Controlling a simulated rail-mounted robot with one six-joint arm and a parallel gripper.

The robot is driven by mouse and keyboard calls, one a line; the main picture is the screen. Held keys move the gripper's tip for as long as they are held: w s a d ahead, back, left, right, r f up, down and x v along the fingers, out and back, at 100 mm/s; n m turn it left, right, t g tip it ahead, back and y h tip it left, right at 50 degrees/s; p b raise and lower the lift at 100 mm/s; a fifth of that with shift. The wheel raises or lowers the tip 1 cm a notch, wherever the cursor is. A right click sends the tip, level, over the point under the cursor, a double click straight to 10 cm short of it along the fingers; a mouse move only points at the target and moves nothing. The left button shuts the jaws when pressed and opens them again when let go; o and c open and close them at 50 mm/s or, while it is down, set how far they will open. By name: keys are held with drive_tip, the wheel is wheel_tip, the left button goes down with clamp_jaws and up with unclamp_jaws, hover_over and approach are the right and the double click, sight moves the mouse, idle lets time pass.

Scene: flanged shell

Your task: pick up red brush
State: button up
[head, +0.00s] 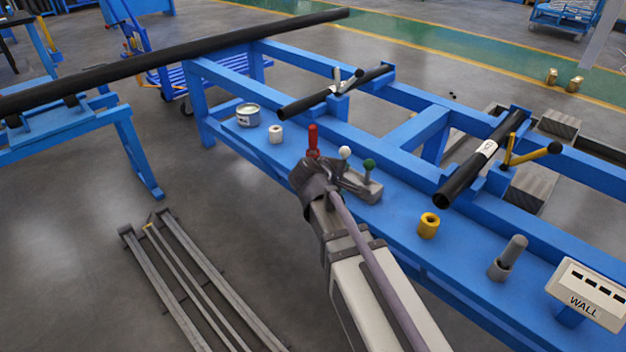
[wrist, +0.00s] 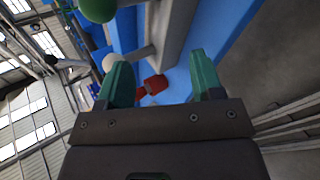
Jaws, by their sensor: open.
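The red brush (head: 313,139) shows as an upright red handle at the left end of a grey holder (head: 360,187) on the blue bench. A white-topped handle (head: 345,152) and a green-topped one (head: 369,164) stand to its right. My gripper (head: 308,172) is close in front of the red handle in the head view, and its fingers are mostly hidden there. In the wrist view my open gripper (wrist: 159,60) has two green fingers apart, with the red brush (wrist: 155,85) showing in the gap between them. Nothing appears held, and contact cannot be told.
A tin (head: 248,115) and a white roll (head: 275,134) stand to the left on the bench. A yellow ring (head: 428,226), a grey cylinder (head: 513,250) and a WALL sign (head: 588,293) stand to the right. Black pipes (head: 484,158) lie across the frame behind.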

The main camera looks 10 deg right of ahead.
sight(314, 125)
drive_tip(key=w+n+t+b, duration=0.1)
drive_tip(key=w+n, duration=0.1)
drive_tip(key=w+a+f+n+t, duration=0.1)
drive_tip(key=w+n+t, duration=0.1)
drive_tip(key=n, duration=0.1)
drive_tip(key=w+a+f+n+t+h+b, duration=0.1)
drive_tip(key=w+n, duration=0.1)
drive_tip(key=shift+w+n+b, duration=0.3)
drive_tip(key=shift+w, duration=0.1)
drive_tip(key=w+a+r+n+t+y+p, duration=0.2)
drive_tip(key=w+a+r+n+t+y, duration=0.25)
drive_tip(key=n, duration=0.95)
drive_tip(key=shift+m+t+h, duration=0.3)
drive_tip(key=shift+t+h, duration=0.25)
drive_tip(key=shift+h, duration=0.4)
drive_tip(key=x, duration=0.7)
drive_tip(key=r+x, duration=0.1)
drive_tip(key=x, duration=0.2)
drive_tip(key=shift+w+d+r+b, duration=0.1)
drive_tip(key=shift+w+d+b, duration=0.05)
drive_tip(key=shift+w+b, duration=0.2)
drive_tip(key=shift+s, duration=0.15)
drive_tip(key=c, duration=1)
